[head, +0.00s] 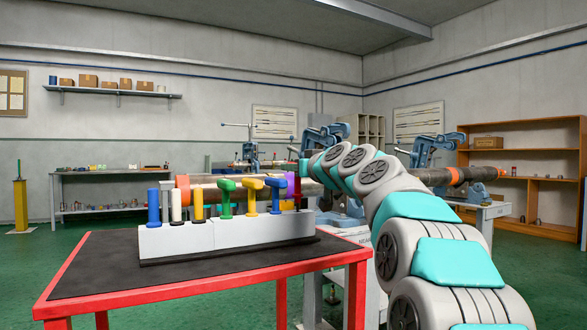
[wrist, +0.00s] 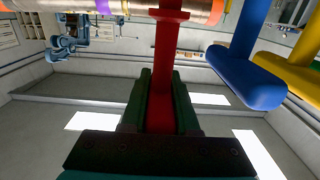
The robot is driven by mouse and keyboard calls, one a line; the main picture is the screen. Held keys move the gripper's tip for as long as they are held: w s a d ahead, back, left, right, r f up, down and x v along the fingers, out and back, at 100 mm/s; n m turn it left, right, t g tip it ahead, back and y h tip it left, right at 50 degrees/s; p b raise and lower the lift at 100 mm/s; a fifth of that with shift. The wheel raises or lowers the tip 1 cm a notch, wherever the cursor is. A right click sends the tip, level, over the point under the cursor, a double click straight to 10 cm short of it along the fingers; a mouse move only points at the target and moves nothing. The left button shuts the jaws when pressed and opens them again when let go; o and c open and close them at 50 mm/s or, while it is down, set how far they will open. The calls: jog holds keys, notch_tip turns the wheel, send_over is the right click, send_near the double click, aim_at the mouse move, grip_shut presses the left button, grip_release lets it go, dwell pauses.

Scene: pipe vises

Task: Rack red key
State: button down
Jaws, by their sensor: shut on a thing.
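A red key (wrist: 168,45) is held between the dark green fingers of my gripper (wrist: 160,85) in the wrist view. Its shaft runs up past a pipe at the top. In the head view my arm reaches to the right end of the white key rack (head: 165,243), and a thin red piece shows there, too small to tell clearly. The rack holds upright keys in blue, white, yellow and green, with another yellow key and a blue key (head: 274,190) at the right. The blue key also shows beside the red one in the wrist view (wrist: 240,80). The red key's lower end is hidden.
The rack stands on a red-framed table (head: 110,285) with a dark top. A long pipe (head: 200,180) with coloured bands runs behind the rack. Blue vises (head: 432,150) stand behind my arm. The table's front left is clear.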

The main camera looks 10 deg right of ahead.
aim_at(299, 183)
jog(key=shift+f+b, duration=2)
jog(key=shift+f, duration=0.1)
dwell(2.2)
jog(key=c, duration=0.6)
grip_release()
jog(key=shift+r, duration=0.1)
jog(key=shift+s, duration=0.2)
jog(key=v, duration=0.7)
jog(key=shift+r, duration=0.1)
jog(key=shift+s+d, duration=0.15)
jog(key=shift+s, duration=0.1)
